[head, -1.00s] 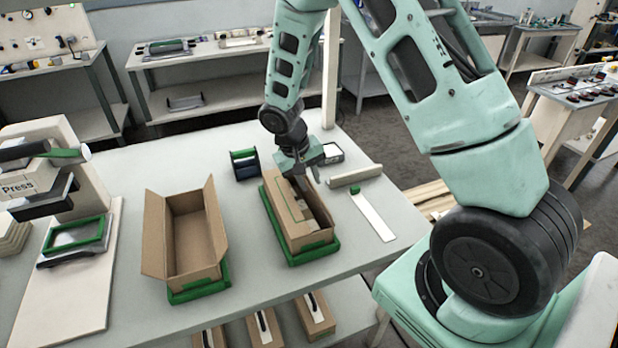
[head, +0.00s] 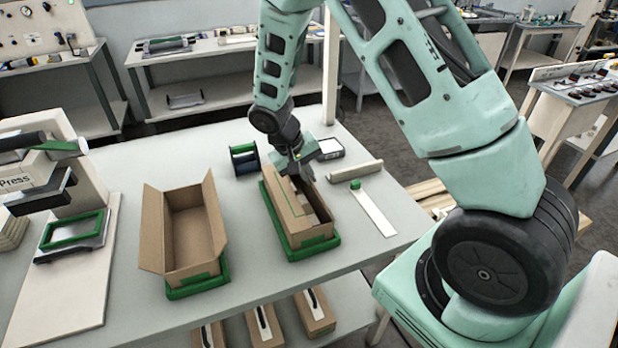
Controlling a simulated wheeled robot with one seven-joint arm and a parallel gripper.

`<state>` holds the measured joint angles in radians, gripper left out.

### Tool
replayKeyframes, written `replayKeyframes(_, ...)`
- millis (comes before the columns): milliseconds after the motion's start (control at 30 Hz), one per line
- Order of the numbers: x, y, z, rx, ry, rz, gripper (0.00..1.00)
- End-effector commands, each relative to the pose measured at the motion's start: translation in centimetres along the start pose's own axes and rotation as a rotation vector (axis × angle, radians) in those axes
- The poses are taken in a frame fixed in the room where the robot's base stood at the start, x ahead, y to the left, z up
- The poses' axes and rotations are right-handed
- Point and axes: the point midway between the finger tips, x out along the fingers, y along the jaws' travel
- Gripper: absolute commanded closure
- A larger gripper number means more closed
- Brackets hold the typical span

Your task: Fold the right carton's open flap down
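The right carton (head: 284,221) is a long brown box in a green tray (head: 301,254) on the table. A brown panel covers the left part of its top. A dark opening runs along the right side, and a narrow flap (head: 319,212) shows there; its exact angle is hard to tell. My gripper (head: 305,185) points down at the carton's far half, over or just inside the opening. Its fingertips are small and dark, so contact and finger gap are unclear. The left carton (head: 180,240) stands open with its side flaps spread outward, in another green tray (head: 198,289).
A dark blue and green spool (head: 245,158) stands behind the right carton. A small box (head: 328,149), a pale bar (head: 355,171) and a white strip with a green end (head: 374,210) lie to its right. A press (head: 45,185) stands at left.

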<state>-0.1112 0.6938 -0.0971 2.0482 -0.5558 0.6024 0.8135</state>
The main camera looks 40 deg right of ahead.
Motion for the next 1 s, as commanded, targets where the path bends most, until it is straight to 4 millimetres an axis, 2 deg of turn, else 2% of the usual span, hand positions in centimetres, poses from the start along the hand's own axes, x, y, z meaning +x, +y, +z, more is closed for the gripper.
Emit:
replayKeyframes(200, 0.5, -1.3, -0.1, -0.007, 0.006, 0.163, 1.0)
replayKeyframes(600, 0.7, -2.5, 0.0, -0.002, 0.004, 0.487, 1.0)
replayKeyframes(1000, 0.9, -3.0, -0.1, 0.0, 0.002, 0.66, 1.0)
